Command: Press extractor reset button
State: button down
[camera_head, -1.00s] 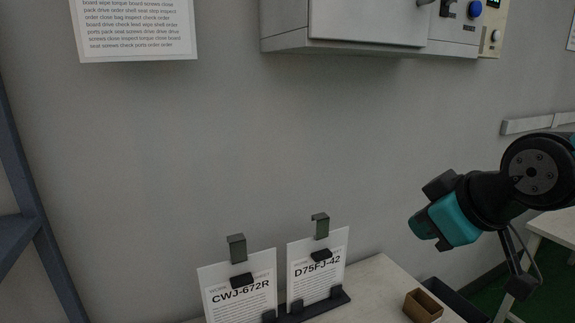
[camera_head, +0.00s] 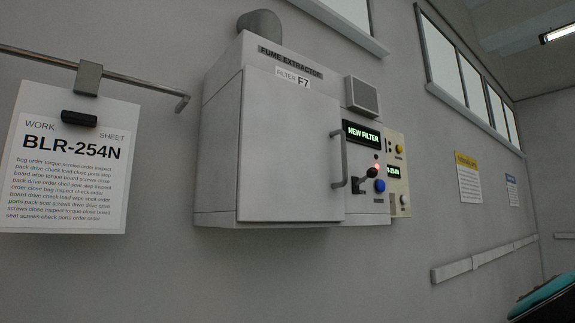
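The fume extractor (camera_head: 290,150) is a grey wall cabinet with its door shut and a vertical handle (camera_head: 343,160) on the door's right side. Its green display (camera_head: 361,132) reads "NEW FILTER". Below it are a lit red lamp (camera_head: 376,167), a lever switch (camera_head: 367,175) and a round blue button (camera_head: 380,186). The small lettering under the button is too blurred to read surely. Only a teal and black part of my arm (camera_head: 545,300) shows in the bottom right corner, well apart from the panel. My gripper's fingers are not visible.
A cream side panel (camera_head: 397,170) with a yellow button (camera_head: 399,149) and a small green display adjoins the extractor. A work sheet (camera_head: 68,165) reading BLR-254N hangs from a rail at left. A wall rail (camera_head: 485,258) runs at right. The space before the panel looks clear.

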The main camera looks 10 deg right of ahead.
aim_at(380, 184)
jog(key=z, duration=0.5)
jog(key=k, duration=1.15)
jog(key=u, duration=0.55)
jog(key=i, duration=1.45)
jog(key=z, duration=0.25)
